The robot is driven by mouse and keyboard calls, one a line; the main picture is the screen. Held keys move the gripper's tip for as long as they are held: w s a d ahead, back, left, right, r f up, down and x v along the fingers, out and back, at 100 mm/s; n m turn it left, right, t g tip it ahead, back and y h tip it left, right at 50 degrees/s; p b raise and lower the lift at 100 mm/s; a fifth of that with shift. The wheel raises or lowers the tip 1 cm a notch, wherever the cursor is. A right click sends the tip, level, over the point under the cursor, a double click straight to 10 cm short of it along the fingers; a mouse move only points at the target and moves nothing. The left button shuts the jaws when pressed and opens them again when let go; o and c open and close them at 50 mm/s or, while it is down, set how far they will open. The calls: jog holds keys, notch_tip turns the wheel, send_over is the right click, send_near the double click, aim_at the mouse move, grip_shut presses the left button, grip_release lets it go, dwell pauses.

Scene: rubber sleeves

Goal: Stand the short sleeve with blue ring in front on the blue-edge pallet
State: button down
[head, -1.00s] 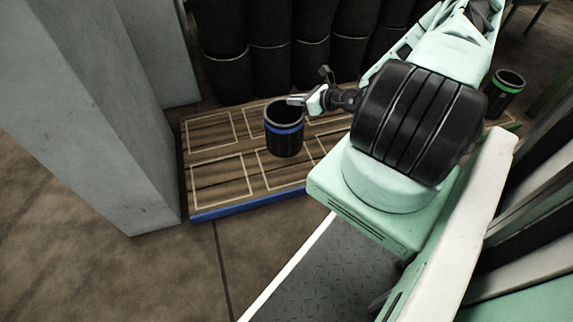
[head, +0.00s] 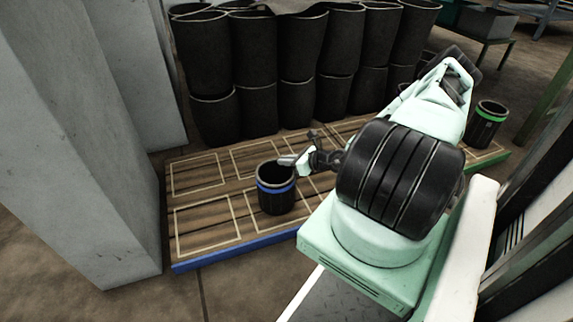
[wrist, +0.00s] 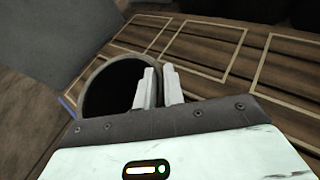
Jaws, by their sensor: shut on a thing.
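The short black sleeve with a blue ring (head: 276,198) is upright over the front part of the blue-edge pallet (head: 205,259), within a front outlined rectangle. I cannot tell whether its base touches the boards. My gripper (head: 291,160) is shut on the sleeve's rim from the right. In the wrist view the sleeve's open mouth (wrist: 108,92) shows at left, with my gripper (wrist: 159,88) pinching its wall, one finger inside and one outside. The pallet boards (wrist: 215,75) also show there. The sleeve's lower part is hidden in that view.
Tall black sleeves (head: 255,55) stand stacked in rows along the back. A grey pillar (head: 80,130) rises close to the pallet's left side. A short sleeve with a green ring (head: 488,125) stands at right by a green-edged part (head: 497,166). Pallet space left of the held sleeve is clear.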

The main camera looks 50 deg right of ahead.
jog(key=c, duration=1.5)
grip_release()
